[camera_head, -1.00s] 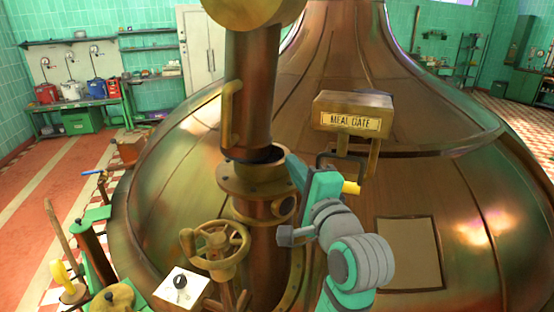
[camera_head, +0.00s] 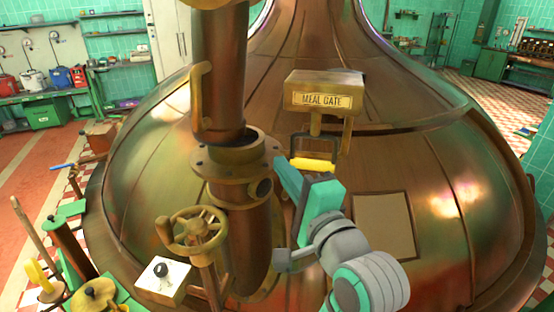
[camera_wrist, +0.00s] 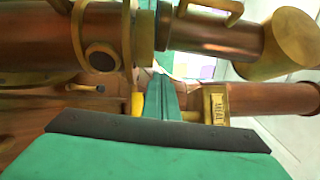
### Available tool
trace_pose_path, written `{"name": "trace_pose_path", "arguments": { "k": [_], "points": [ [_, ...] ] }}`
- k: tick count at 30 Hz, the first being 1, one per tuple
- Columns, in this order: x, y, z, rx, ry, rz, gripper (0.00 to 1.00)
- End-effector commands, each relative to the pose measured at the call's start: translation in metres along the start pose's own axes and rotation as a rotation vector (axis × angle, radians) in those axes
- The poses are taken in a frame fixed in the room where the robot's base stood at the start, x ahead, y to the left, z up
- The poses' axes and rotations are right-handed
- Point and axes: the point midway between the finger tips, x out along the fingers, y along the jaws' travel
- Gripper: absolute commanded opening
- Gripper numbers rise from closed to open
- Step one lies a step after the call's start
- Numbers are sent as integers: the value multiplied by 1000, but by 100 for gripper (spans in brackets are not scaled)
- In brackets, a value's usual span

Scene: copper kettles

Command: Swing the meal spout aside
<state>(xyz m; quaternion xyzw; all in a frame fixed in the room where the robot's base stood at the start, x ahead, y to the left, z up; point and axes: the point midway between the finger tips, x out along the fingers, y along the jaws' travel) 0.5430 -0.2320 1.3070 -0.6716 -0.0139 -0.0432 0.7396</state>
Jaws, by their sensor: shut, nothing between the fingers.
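The meal spout (camera_head: 219,75) is an upright copper pipe with a brass side handle (camera_head: 203,100). Its lower end is at the flanged brass collar (camera_head: 238,165) of the lower pipe (camera_head: 243,235), where a dark opening shows at the right. In the wrist view the spout (camera_wrist: 215,38) lies sideways, with its handle (camera_wrist: 215,8) along the top edge. My gripper (camera_head: 292,182) is just right of the collar, apart from the spout handle. Its teal fingers (camera_wrist: 162,88) are together and empty in the wrist view.
The MEAL GATE box (camera_head: 325,92) with a yellow grip (camera_head: 313,164) stands close behind my gripper. A brass handwheel (camera_head: 193,232) and a white switch box (camera_head: 162,281) are at the lower left. The copper kettle dome (camera_head: 450,170) fills the right.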

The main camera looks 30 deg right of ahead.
Motion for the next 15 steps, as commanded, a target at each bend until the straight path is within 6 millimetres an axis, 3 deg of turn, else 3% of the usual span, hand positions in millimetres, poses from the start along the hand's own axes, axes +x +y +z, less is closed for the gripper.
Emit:
{"name": "trace_pose_path", "arguments": {
  "k": [5, 15],
  "points": [
    [8, 36, 2, -32, 10, 20, 0],
    [10, 158, 13, -221, 64, 83, 0]
  ]
}}
